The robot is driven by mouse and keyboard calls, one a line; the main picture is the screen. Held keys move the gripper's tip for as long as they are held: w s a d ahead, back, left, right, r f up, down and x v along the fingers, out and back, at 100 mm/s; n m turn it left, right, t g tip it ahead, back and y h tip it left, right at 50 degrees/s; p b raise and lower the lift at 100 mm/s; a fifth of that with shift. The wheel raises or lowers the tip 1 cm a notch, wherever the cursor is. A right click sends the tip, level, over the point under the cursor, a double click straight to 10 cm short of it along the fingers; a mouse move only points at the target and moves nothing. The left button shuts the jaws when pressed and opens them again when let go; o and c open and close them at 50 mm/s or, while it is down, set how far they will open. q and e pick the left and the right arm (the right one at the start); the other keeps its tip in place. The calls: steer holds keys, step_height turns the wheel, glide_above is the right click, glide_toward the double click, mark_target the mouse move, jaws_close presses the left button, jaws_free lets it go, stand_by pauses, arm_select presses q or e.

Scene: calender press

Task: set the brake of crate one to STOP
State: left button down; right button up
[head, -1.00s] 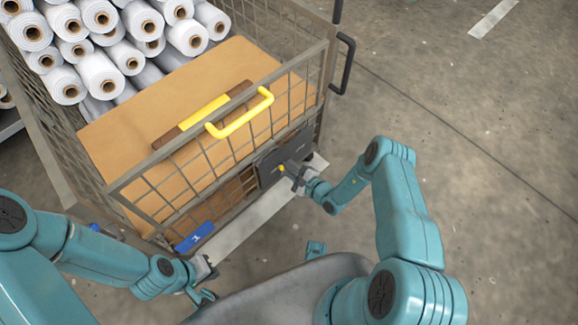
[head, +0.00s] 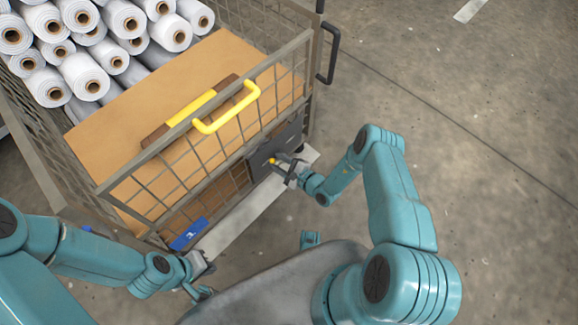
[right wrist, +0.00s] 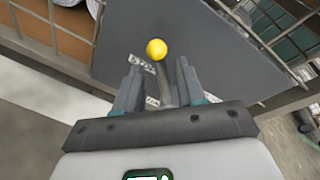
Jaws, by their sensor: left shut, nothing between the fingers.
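The wire crate (head: 190,140) carries a blue label (head: 189,234) low on its near side; its number is too small to read surely. The dark brake plate (head: 288,142) is at the crate's right end. A lever with a yellow knob (head: 272,161) stands on it and also shows in the right wrist view (right wrist: 156,48). My right gripper (head: 284,166) is open at the plate. In the wrist view its fingers (right wrist: 160,85) stand either side of the lever's stem, below the knob. White lettering beside the lever is partly hidden. My left gripper (head: 208,281) is shut and empty, low in front of the crate.
The crate holds white rolls (head: 85,75) and a brown board (head: 165,95). A yellow handle (head: 228,110) sits on its top rail, a black handle (head: 329,55) at its right corner. The concrete floor (head: 480,150) to the right is clear.

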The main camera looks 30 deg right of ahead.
steer(key=p+v, duration=0.4)
steer(key=v, duration=1.2)
steer(key=s+a+r+n+g+y, duration=0.3)
steer(key=a+n+g+y, duration=0.25)
steer(key=a, duration=0.45)
steer(key=s+a+r+n+g+h, duration=0.1)
steer(key=s+a+r+n+g, duration=0.1)
steer(key=s+n+g, duration=0.3)
steer(key=s+a+r+n+g+h, duration=0.1)
steer(key=s+a+r+n+g, duration=0.2)
steer(key=s+g, duration=0.4)
steer(key=w+r+n+t+h, duration=0.4)
steer(key=w+n+h, duration=0.1)
steer(key=n, duration=0.3)
step_height(320, 180, up, 20)
steer(key=p, duration=2)
steer(key=shift+d, duration=0.35)
